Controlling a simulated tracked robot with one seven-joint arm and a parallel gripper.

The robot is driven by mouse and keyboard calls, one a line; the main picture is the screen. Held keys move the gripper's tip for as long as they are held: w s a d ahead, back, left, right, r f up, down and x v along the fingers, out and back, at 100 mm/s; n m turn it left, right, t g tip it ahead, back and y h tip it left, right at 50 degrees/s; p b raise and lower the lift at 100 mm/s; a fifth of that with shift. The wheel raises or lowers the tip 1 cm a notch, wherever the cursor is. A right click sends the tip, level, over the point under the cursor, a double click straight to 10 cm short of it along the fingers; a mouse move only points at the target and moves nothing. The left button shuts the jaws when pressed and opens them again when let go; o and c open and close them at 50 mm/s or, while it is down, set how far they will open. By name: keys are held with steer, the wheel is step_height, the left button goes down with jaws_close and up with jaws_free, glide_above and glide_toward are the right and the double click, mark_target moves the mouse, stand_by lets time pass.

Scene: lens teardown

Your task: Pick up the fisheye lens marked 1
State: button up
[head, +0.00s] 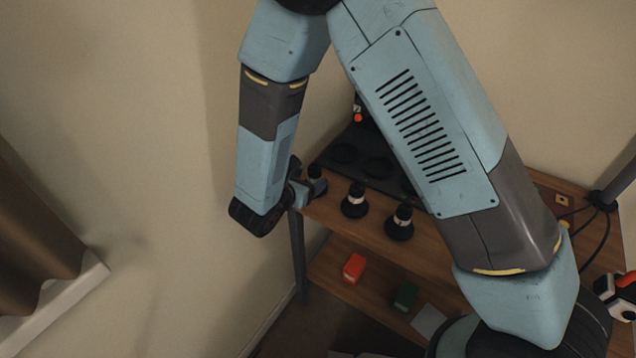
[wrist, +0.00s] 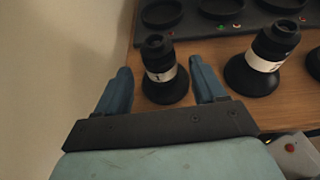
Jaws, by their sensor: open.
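The fisheye lens marked 1 (wrist: 160,78) stands upright on the wooden table, black with a white band bearing the mark. It sits between the two open fingers of my gripper (wrist: 162,92) in the wrist view, with gaps on both sides. In the head view the lens (head: 316,180) is at the table's left end, partly hidden by my gripper (head: 306,190). A second lens (wrist: 264,65) with a white band stands to its right; it also shows in the head view (head: 355,203).
Another lens (head: 400,224) stands further right along the table edge. A black tray (wrist: 210,22) with round recesses lies behind the lenses. The wall is close on the left. A red box (head: 354,268) and a green box (head: 406,296) are on the lower shelf (head: 378,303).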

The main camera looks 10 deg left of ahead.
mark_target(317, 175)
steer(key=shift+x, duration=2.65)
steer(key=shift+f, duration=0.1)
steer(key=c, duration=1.2)
